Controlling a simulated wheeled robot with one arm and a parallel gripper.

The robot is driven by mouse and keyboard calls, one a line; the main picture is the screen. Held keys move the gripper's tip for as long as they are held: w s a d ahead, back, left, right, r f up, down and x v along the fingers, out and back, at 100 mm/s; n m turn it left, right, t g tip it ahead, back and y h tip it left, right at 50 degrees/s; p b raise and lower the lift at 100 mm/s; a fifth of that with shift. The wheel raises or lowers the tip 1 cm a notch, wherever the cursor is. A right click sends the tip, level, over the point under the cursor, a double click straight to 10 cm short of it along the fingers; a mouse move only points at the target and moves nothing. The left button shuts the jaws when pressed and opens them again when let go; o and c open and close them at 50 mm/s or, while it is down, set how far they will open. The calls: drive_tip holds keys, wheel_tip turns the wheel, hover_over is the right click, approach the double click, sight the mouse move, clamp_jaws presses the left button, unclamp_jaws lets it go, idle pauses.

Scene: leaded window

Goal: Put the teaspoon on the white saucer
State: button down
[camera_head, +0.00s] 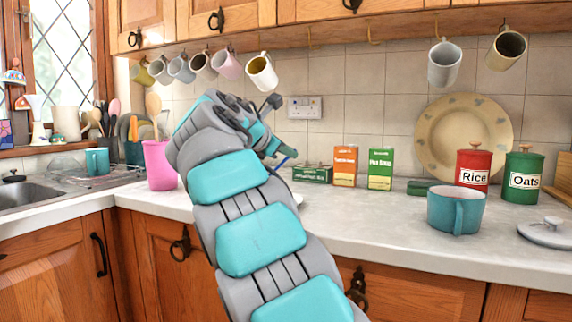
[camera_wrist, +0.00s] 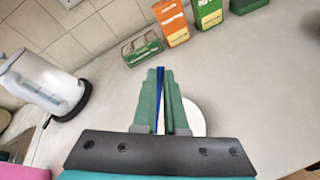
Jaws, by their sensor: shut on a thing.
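My gripper (camera_wrist: 161,75) is shut on a thin blue-handled piece, which I take to be the teaspoon (camera_wrist: 161,88). Its blue part shows between the green fingers in the wrist view; its bowl cannot be made out. In the head view a bit of blue (camera_head: 287,161) shows at my gripper (camera_head: 284,150), above the worktop. The white saucer (camera_wrist: 194,118) lies on the worktop, beyond and just right of the fingers in the wrist view, partly hidden by them. Only a sliver of the saucer (camera_head: 298,199) shows beside my arm in the head view.
A green box (camera_head: 312,174), an orange carton (camera_head: 345,166) and a green carton (camera_head: 380,169) stand by the wall. A teal pot (camera_head: 455,209) stands right, a pink container (camera_head: 159,165) left. A kettle (camera_wrist: 38,80) is left in the wrist view. Worktop right of the saucer is clear.

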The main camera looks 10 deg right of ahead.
sight(283, 162)
drive_tip(key=shift+w+f, duration=0.1)
drive_tip(key=shift+w, duration=0.75)
drive_tip(key=shift+f+b, duration=0.55)
drive_tip(key=shift+f, duration=1.15)
drive_tip(key=shift+f, duration=0.15)
drive_tip(key=shift+f, duration=0.45)
drive_tip(key=c, duration=1)
unclamp_jaws()
drive_tip(key=shift+r, duration=0.1)
drive_tip(key=shift+a+r, duration=0.1)
drive_tip(key=shift+r, duration=0.5)
drive_tip(key=v, duration=1.1)
drive_tip(key=shift+s+a+p, duration=0.2)
drive_tip(key=shift+s+p, duration=0.1)
drive_tip(key=shift+s, duration=0.05)
